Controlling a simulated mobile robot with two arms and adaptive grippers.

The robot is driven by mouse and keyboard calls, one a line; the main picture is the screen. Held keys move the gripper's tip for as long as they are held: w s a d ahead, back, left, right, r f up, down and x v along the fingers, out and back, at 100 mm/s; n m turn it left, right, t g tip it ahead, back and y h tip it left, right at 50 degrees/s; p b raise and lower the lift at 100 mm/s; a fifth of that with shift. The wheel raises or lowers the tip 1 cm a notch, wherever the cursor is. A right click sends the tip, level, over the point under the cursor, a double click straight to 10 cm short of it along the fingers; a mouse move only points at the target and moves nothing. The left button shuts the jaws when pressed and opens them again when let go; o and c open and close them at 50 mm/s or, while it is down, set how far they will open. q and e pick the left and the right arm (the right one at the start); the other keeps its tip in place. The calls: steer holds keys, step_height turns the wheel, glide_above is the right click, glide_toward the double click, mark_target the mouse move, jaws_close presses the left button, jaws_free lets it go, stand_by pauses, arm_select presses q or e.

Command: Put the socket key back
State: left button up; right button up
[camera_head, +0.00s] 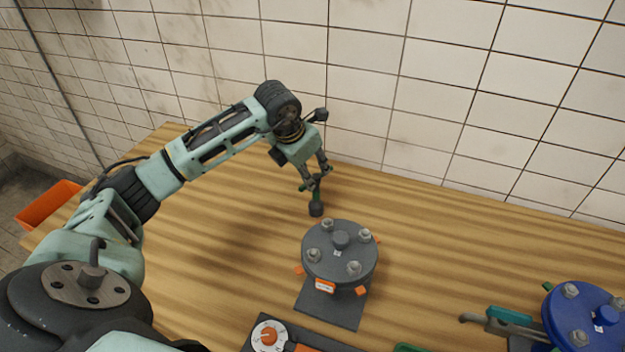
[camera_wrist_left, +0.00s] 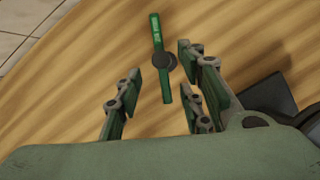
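The socket key (camera_head: 316,208) has a dark round socket and a green handle; it is on or just above the wooden table, behind the grey flange. In the left wrist view its green bar (camera_wrist_left: 157,32) and dark round middle show beyond the fingers. My left gripper (camera_head: 314,184) points down right over the key. In the left wrist view the left gripper (camera_wrist_left: 158,98) has its fingers spread apart, with a clear gap on each side of the green bar. My right gripper is not in view.
The grey bolted flange (camera_head: 340,265) with orange tabs stands in front of the key. A dial box (camera_head: 269,336) is at the front edge of the picture. A blue flange (camera_head: 587,318) and teal-handled tool (camera_head: 507,322) are at right. A tiled wall is behind. The table's left is clear.

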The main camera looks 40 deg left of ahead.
arm_select(q)
steer(key=b+v, duration=0.1)
steer(key=v, duration=0.6)
stand_by(0.4)
